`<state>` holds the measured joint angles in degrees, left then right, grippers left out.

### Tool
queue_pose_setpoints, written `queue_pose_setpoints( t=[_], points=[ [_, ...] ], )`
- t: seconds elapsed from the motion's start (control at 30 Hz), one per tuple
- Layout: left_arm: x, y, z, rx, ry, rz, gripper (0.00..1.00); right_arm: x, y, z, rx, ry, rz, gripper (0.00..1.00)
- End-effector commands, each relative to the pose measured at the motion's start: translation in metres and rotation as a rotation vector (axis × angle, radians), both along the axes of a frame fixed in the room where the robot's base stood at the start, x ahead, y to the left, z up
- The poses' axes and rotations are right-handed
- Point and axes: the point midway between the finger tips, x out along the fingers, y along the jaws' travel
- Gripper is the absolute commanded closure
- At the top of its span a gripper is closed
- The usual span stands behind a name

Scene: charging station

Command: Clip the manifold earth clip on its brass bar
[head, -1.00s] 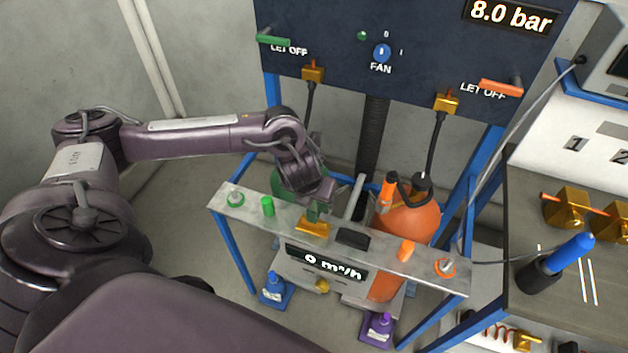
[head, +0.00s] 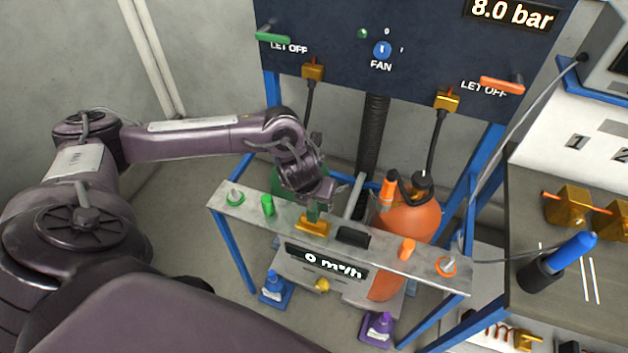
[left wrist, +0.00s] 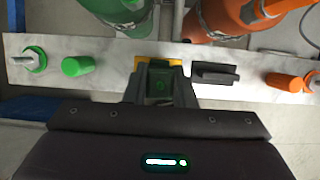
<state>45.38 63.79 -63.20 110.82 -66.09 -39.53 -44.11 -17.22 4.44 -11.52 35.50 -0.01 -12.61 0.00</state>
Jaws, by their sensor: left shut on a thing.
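My left gripper (head: 316,203) is over the middle of the metal shelf, pointing down. It is shut on a green clip (left wrist: 161,86), which shows between the two fingers in the left wrist view. In the head view only a small part of the green clip (head: 312,213) shows under the fingers. The brass bar (head: 313,227) is on the shelf directly below the clip; its yellow edge (left wrist: 143,63) shows beside the fingers in the left wrist view. The clip's lower end is at the bar, but I cannot tell whether it grips the bar. My right gripper is not in view.
The shelf (head: 385,254) also carries a green cap (head: 267,205), a black block (head: 353,237) and an orange cap (head: 407,250). An orange cylinder (head: 412,221) stands behind it. A bench (head: 560,285) with brass blocks is at the right.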

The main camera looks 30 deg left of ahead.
Motion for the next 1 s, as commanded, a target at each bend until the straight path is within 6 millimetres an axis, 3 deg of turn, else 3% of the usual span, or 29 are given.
queue_pose_setpoints(
  t=[1.0],
  points=[
    [0.0,0.0,-0.027,0.0,0.0,0.0,1.0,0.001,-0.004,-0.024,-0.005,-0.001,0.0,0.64]
  ],
)
